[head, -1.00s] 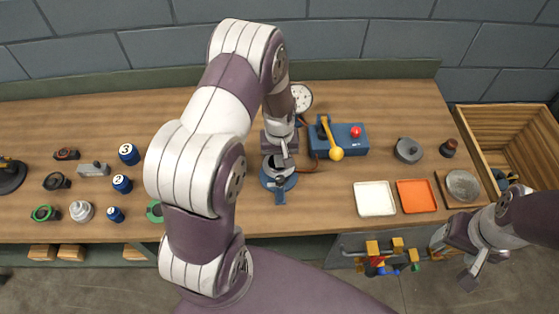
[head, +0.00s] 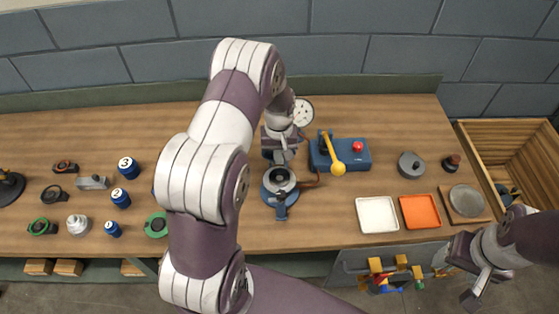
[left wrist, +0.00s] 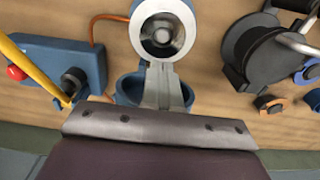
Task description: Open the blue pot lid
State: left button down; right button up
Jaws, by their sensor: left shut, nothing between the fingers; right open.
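The blue pot (head: 279,182) stands on the bench, its pale rim and dark round inside showing from above. A blue handle or latch (head: 281,212) sticks out at its near side. Behind the pot, a hollow blue round part, seemingly its lid swung back, shows in the left wrist view (left wrist: 126,92); my gripper partly hides it. My left gripper (head: 283,158) is shut and empty, above the pot's far side; its fingers also show in the left wrist view (left wrist: 162,75). My right gripper (head: 474,288) is open and empty, off the bench's front right.
A blue box (head: 350,155) with a yellow lever and red knob stands right of the pot, with a copper-coloured pipe between. White (head: 377,215) and orange (head: 419,211) trays lie front right. Numbered cans and small parts lie left.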

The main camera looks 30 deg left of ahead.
pick_arm(q)
jog(key=shift+w+a, duration=0.15)
jog(key=shift+w, duration=0.1)
jog(key=shift+r, duration=0.2)
notch_tip(320, 180, up, 6)
jog(key=s+d+p, duration=0.1)
jog(key=s+p, duration=0.1)
jog(key=p, duration=0.3)
jog(key=shift+s+d+f+p, duration=0.2)
jog(key=shift+s+d+p, duration=0.1)
